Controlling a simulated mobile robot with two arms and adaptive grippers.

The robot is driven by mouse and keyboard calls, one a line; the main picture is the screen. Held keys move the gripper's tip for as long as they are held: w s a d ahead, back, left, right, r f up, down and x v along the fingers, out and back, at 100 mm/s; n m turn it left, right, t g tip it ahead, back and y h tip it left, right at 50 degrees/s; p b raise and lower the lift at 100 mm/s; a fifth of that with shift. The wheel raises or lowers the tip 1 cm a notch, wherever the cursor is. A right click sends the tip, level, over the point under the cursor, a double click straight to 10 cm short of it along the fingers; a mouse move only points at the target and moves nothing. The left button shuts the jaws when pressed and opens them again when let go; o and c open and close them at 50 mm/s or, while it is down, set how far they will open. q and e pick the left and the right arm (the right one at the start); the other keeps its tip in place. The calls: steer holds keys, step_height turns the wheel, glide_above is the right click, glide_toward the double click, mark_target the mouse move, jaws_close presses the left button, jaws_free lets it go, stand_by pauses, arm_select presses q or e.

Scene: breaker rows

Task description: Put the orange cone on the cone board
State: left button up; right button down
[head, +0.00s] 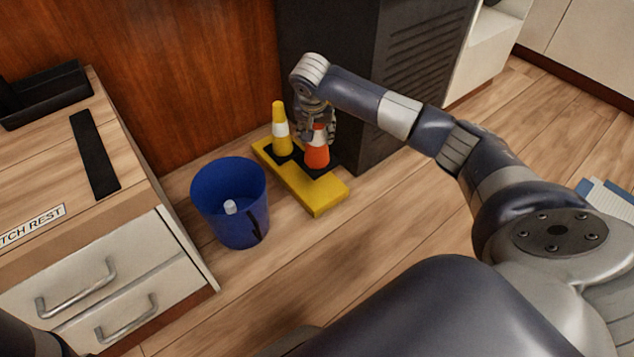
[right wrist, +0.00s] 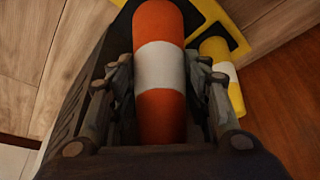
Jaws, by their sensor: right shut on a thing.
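The orange cone (head: 317,157) with a white band is at the yellow cone board (head: 318,199), over or on its right black patch. I cannot tell whether its base touches the board. My right gripper (head: 318,128) is shut on the cone's upper part from above. In the right wrist view the cone (right wrist: 162,65) lies between the two fingers (right wrist: 162,105). A yellow cone (head: 281,135) with a white band stands upright on the board's left black patch, and it also shows in the right wrist view (right wrist: 216,50). My left gripper is not in view.
A blue bin (head: 232,205) with a small white thing inside stands left of the board. A drawer cabinet (head: 100,275) with a black tray (head: 45,95) is at the left. A dark vented cabinet (head: 345,60) stands close behind the board. Floor in front is clear.

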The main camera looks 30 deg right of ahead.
mark_target(316, 147)
step_height(316, 147, down, 10)
steer(key=b, duration=0.7)
steer(key=c, duration=0.9)
jaws_free()
steer(key=shift+f, duration=0.1)
steer(key=shift+o, duration=0.2)
steer(key=p+v, duration=0.7)
steer(key=v, duration=0.4)
steer(key=shift+w, duration=0.1)
steer(key=shift+s+a+r+p, duration=0.15)
steer(key=shift+s+r+p, duration=0.1)
steer(key=shift+r+p, duration=0.3)
